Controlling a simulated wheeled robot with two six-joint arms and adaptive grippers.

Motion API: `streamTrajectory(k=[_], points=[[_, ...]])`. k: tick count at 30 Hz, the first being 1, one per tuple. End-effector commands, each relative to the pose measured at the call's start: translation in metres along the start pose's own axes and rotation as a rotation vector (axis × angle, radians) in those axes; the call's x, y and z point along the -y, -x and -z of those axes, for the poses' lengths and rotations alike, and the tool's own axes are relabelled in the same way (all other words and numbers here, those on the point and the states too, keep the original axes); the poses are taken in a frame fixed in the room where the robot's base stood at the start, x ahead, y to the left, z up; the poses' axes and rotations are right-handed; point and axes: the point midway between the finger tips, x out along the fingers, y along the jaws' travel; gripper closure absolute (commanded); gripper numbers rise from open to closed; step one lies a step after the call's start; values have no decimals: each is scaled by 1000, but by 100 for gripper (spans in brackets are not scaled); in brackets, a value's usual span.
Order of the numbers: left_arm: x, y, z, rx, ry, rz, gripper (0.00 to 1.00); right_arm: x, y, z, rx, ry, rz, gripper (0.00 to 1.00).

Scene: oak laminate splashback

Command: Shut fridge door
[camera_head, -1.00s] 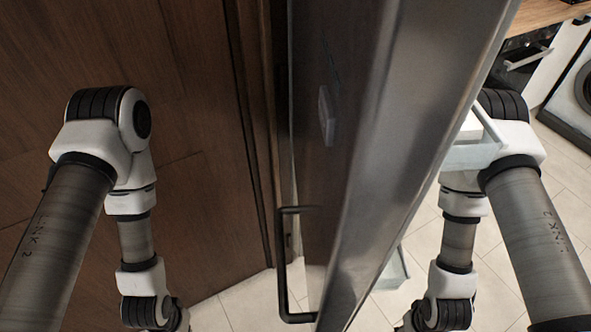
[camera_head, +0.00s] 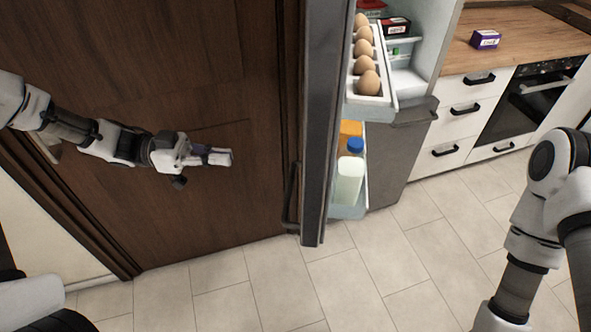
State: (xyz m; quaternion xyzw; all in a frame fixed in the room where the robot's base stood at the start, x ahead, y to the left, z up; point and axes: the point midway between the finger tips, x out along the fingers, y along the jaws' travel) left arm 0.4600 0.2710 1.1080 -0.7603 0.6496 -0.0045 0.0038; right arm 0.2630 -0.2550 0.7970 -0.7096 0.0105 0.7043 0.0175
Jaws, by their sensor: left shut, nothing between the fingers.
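The fridge door (camera_head: 318,120) stands wide open and shows nearly edge-on in the middle of the head view. Its dark bar handle (camera_head: 291,195) is on the left, outer side. Shelves on the door's inner side hold eggs (camera_head: 365,50) and bottles. Part of the fridge interior (camera_head: 408,65) shows behind to the right. My left gripper (camera_head: 222,157) is shut and empty, to the left of the fridge door and apart from it, in front of a brown wooden door. My right arm comes down at the right edge; its gripper is out of view.
The brown wooden door (camera_head: 150,60) fills the left side. A wooden counter (camera_head: 500,50) with a purple box (camera_head: 485,39) stands at the back right, above white drawers and an oven (camera_head: 530,105). The tiled floor (camera_head: 380,270) in front is clear.

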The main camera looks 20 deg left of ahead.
Motion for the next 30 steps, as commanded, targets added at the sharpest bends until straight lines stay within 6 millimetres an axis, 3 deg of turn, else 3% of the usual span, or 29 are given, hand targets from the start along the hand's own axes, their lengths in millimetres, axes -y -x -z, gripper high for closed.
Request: streamTrajectory(k=[7, 18, 23, 30], points=[[-2, -47, -3, 8, 8, -7, 100, 0, 2, 0, -1, 1, 0, 60], [-1, -121, 0, 6, 5, -3, 100, 0, 22, 0, -1, 0, 0, 60], [-1, -134, -2, 4, 4, 0, 100, 0, 25, 0, -1, 0, 0, 60], [0, -135, -3, 3, 3, 2, 100, 0, 24, 0, 0, 0, 0, 60]])
